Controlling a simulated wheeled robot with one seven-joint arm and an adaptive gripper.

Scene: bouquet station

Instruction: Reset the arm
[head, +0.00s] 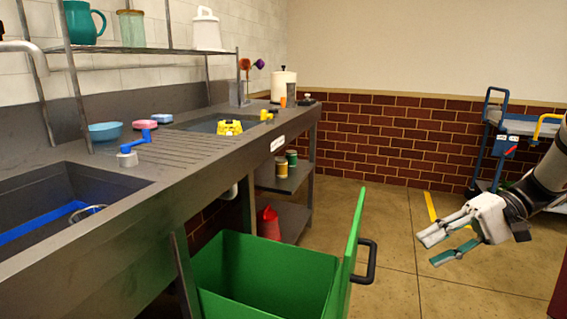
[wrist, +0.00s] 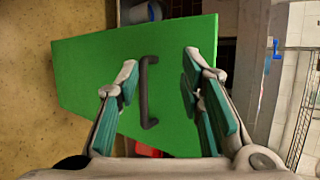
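My gripper (head: 445,240) is at the right of the head view, in free air to the right of the green bin. Its fingers are spread apart with nothing between them. In the wrist view my gripper (wrist: 155,88) is also open and empty. It faces the green panel (wrist: 90,75) with its dark handle (wrist: 148,92), which shows between the fingers. In the head view the green panel (head: 351,245) stands upright at the right side of the green bin (head: 262,265), with the handle (head: 367,262) on its outer side. The gripper is apart from the handle.
A grey counter (head: 215,150) with two sinks runs along the left. It bears a yellow item (head: 229,127), a blue bowl (head: 105,131) and a pink item (head: 145,124). A blue cart (head: 490,140) stands at the back right. The floor between is mostly clear.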

